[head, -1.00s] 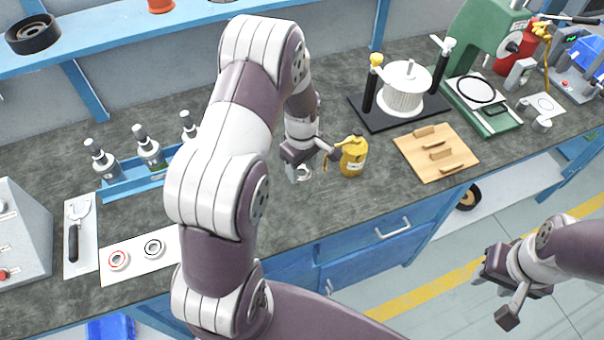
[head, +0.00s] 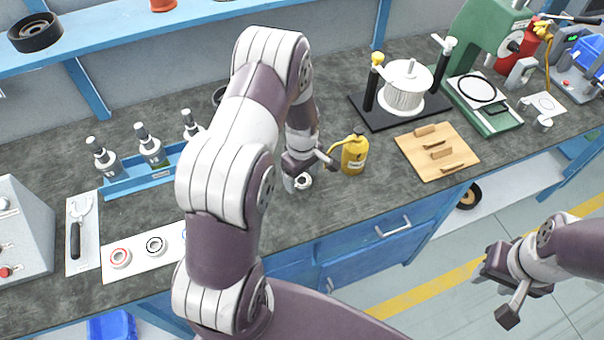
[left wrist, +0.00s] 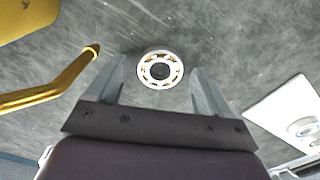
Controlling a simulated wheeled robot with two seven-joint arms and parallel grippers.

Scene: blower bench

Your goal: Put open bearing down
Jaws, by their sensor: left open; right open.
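The open bearing (head: 304,182), a light ring with its balls showing, lies flat on the dark bench top, left of the yellow oil can. In the left wrist view the open bearing (left wrist: 160,69) lies between and just beyond the fingertips, with bench visible around it. My left gripper (head: 299,176) is open above it; both spread fingers also show in the left wrist view (left wrist: 158,85), and neither touches the bearing. My right gripper (head: 497,288) is open and empty, out over the floor in front of the bench.
The yellow oil can (head: 354,155) stands close right of my left gripper, its spout (left wrist: 50,92) reaching near one finger. A white card (head: 138,252) with sealed bearings lies at the front left.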

